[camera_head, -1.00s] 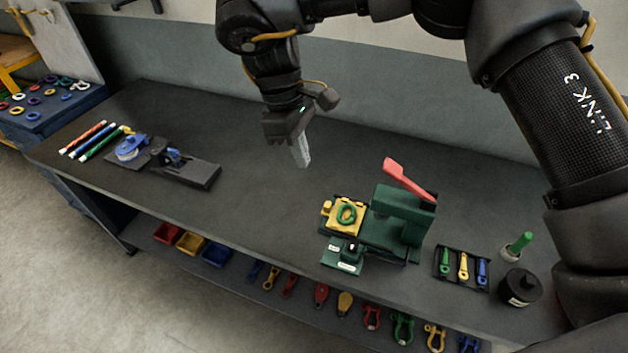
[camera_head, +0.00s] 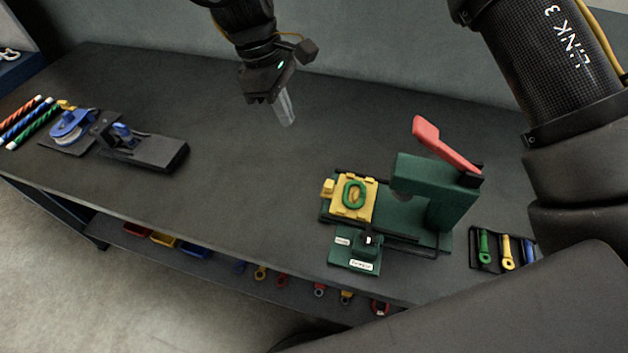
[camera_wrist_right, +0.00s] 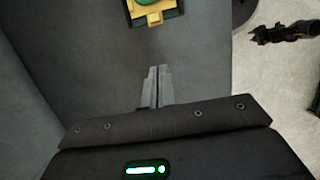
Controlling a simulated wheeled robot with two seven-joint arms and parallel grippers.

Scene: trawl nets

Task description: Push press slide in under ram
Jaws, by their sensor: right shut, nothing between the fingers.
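The green press (camera_head: 436,200) stands on the dark bench with its red lever (camera_head: 445,145) raised. Its yellow slide (camera_head: 339,206) sits at the left end of the press base, out to the left of the ram head. A green ring (camera_head: 354,194) lies on the slide. My right gripper (camera_head: 286,112) is shut and empty above the bench, up and left of the slide and apart from it. In the right wrist view the shut fingers (camera_wrist_right: 157,88) point toward the yellow slide (camera_wrist_right: 150,13) at the top edge.
A small green labelled block (camera_head: 355,252) sits in front of the press. A tray of coloured shackle pins (camera_head: 507,250) lies to its right. A blue-and-black fixture (camera_head: 140,148) and striped rods (camera_head: 28,120) lie at the left. The bench between is clear.

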